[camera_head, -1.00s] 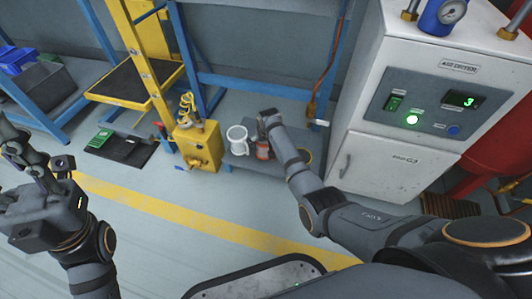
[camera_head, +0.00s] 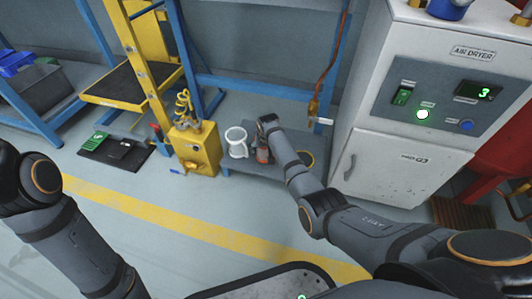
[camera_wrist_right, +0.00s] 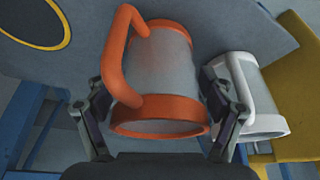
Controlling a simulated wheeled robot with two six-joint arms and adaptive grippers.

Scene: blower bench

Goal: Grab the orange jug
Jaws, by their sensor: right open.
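The orange jug shows large in the right wrist view (camera_wrist_right: 160,112), with orange rims, an orange handle and a greyish body. In the head view only a small part of the jug (camera_head: 262,156) shows beneath my right gripper (camera_head: 264,138). In the right wrist view my right gripper (camera_wrist_right: 158,110) is open, with one finger on each side of the jug's near rim. I cannot tell whether the fingers touch it. My left arm is at the left of the head view, but its gripper is out of the picture.
A white jug (camera_head: 236,143) stands close beside the orange one on the low grey platform (camera_head: 270,178); it also shows in the wrist view (camera_wrist_right: 252,95). A yellow pump unit (camera_head: 196,148) stands to the left, a white air dryer cabinet (camera_head: 395,160) to the right.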

